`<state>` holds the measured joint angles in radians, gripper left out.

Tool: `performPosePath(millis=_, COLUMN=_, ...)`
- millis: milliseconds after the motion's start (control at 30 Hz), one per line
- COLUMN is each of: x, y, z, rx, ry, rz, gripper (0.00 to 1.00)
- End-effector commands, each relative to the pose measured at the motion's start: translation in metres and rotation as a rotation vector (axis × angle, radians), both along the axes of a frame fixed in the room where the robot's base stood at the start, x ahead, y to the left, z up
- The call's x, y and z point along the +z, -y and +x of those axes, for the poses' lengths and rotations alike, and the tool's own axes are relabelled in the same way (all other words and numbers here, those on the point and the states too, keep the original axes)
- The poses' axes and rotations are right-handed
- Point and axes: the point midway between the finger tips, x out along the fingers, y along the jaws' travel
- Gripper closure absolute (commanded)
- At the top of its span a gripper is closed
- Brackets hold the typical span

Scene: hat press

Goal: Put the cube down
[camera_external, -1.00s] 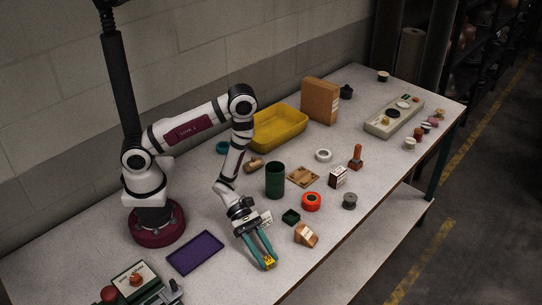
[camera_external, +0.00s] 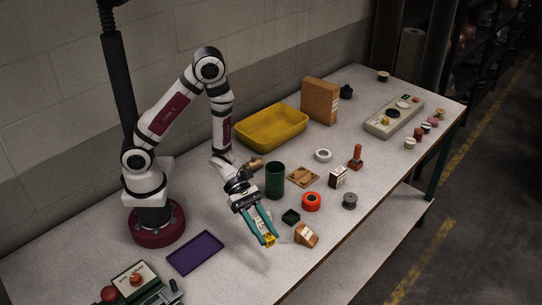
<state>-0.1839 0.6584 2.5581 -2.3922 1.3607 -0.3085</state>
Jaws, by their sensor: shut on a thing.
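The cube is small and yellow with dark marks (camera_external: 270,241). It is held between the teal fingertips of my gripper (camera_external: 267,236), which is shut on it. My gripper points down and to the right over the front part of the table, left of the brown wedge-like block (camera_external: 306,235) and the small dark green open box (camera_external: 291,217). The cube appears to be a little above the table surface; the exact gap is hard to tell.
A purple tray (camera_external: 195,253) lies left of my gripper. A dark green cup (camera_external: 275,180), an orange-red ring (camera_external: 312,201) and a yellow bin (camera_external: 271,128) stand farther back. The table's front edge is near. Bare table lies between the purple tray and the cube.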

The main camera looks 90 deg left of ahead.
Motion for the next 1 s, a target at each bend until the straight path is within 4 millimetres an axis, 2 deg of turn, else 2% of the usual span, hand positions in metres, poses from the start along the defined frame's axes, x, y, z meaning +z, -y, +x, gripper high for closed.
performPosePath(millis=167, x=0.005, y=0.013, z=-0.01, rx=-0.095, ry=0.001, rz=0.001, gripper=1.0)
performPosePath(millis=267, x=0.01, y=0.035, z=-0.032, rx=-0.277, ry=0.002, rz=0.002, gripper=1.0)
performPosePath(millis=400, x=0.015, y=0.059, z=-0.079, rx=-0.602, ry=0.002, rz=0.003, gripper=1.0)
performPosePath(millis=567, x=0.016, y=0.062, z=-0.14, rx=-1.006, ry=-0.001, rz=0.004, gripper=1.0)
performPosePath(millis=667, x=0.014, y=0.049, z=-0.176, rx=-1.272, ry=-0.003, rz=0.002, gripper=1.0)
performPosePath(millis=800, x=0.008, y=0.012, z=-0.213, rx=-1.647, ry=-0.004, rz=0.003, gripper=1.0)
performPosePath(millis=900, x=0.004, y=-0.024, z=-0.227, rx=-1.91, ry=-0.006, rz=0.003, gripper=1.0)
performPosePath(millis=1000, x=0.0, y=-0.062, z=-0.229, rx=-2.166, ry=-0.005, rz=0.004, gripper=1.0)
